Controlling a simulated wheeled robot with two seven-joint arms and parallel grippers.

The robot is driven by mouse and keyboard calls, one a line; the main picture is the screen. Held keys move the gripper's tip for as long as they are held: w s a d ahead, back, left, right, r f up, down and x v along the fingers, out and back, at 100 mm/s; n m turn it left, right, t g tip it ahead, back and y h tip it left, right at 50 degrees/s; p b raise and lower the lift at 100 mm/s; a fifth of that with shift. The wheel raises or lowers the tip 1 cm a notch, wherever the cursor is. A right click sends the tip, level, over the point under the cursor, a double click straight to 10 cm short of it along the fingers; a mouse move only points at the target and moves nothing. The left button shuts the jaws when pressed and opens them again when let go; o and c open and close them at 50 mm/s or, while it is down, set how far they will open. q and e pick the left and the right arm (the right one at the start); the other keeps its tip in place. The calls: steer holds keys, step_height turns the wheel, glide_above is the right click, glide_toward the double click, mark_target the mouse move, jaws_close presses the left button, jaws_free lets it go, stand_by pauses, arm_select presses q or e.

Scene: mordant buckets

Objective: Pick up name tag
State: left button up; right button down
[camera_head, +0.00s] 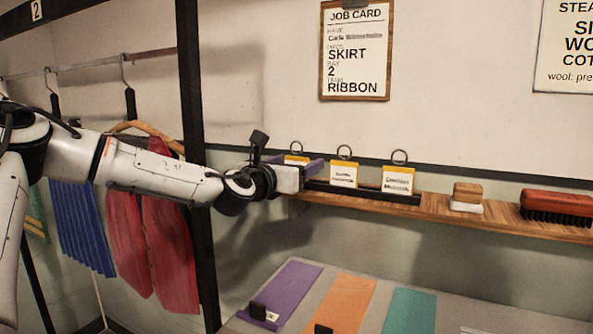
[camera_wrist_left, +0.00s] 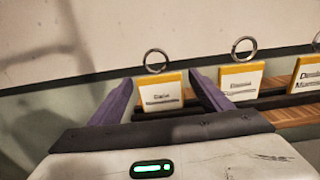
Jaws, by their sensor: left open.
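Three white name tags with yellow tops and metal rings stand in a row in a dark holder on the wooden shelf. The leftmost name tag (camera_head: 297,159) is partly hidden behind my left gripper (camera_head: 295,165) in the head view. In the left wrist view this tag (camera_wrist_left: 160,94) appears between the two purple fingers of my open left gripper (camera_wrist_left: 161,79), with no finger clearly touching it. Its print is too blurred to read surely. The middle tag (camera_head: 343,174) and the right tag (camera_head: 397,180) stand to the right. My right gripper is out of view.
The shelf (camera_head: 435,207) also bears a small wooden-topped block (camera_head: 467,197) and a red brush (camera_head: 556,206). A job card (camera_head: 355,50) hangs above. Purple, orange and teal strips (camera_head: 411,311) lie below. A black post (camera_head: 191,120) and hanging skirts (camera_head: 168,240) stand left.

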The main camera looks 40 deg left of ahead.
arm_select(q)
steer(key=shift+c, duration=0.2)
steer(key=c, duration=1.1)
step_height(320, 180, up, 18)
steer(key=shift+r+p, duration=0.1)
steer(key=shift+p, duration=0.85)
